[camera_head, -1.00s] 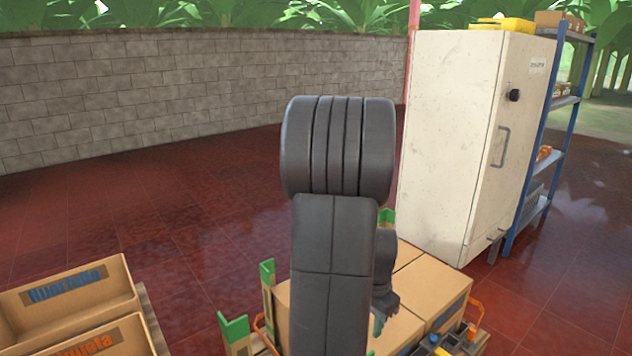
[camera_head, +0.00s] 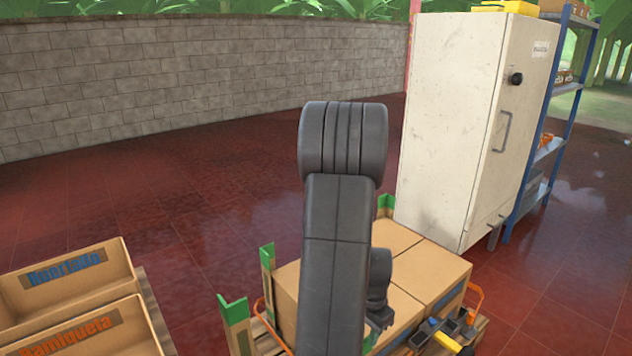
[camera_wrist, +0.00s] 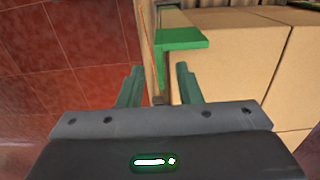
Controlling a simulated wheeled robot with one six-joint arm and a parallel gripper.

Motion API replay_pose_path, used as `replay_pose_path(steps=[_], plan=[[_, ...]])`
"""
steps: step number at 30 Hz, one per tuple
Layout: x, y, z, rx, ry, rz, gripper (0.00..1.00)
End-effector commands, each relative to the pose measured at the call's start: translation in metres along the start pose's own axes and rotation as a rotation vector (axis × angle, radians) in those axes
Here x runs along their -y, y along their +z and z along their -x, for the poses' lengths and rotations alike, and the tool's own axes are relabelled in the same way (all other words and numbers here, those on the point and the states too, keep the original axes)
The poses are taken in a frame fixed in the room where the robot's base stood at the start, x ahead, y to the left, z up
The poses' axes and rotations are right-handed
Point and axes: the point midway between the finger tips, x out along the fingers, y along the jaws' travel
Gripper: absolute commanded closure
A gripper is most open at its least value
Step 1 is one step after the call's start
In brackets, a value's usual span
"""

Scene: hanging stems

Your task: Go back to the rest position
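My gripper (camera_wrist: 158,76) is open, with its two green-grey fingers apart and nothing between them in the wrist view. It points toward the green corner guard (camera_wrist: 185,42) and the stacked cardboard boxes (camera_wrist: 230,70). In the head view my dark arm stands folded in front of the camera. It covers part of the boxes (camera_head: 435,275), and the gripper's fingers cannot be made out there.
The boxes stand on a wooden pallet (camera_head: 480,333) with green corner posts (camera_head: 236,325) and orange handles. Two labelled crates (camera_head: 70,282) are at the lower left. A white cabinet (camera_head: 455,130) and blue shelf (camera_head: 545,155) stand behind right. Red floor (camera_head: 150,215) is clear.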

Motion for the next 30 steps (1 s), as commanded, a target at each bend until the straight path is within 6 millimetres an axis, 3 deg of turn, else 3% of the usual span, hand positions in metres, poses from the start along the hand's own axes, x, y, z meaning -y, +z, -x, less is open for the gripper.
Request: replay_pose_path(steps=[1, 18, 24, 30], plan=[[0.0, 0.0, 0.013, 0.0, 0.0, 0.0, 0.68], [0.0, 0.0, 0.084, 0.0, 0.0, 0.0, 0.68], [0.0, 0.0, 0.096, 0.0, 0.0, 0.0, 0.68], [0.0, 0.0, 0.096, 0.0, 0.0, 0.0, 0.68]])
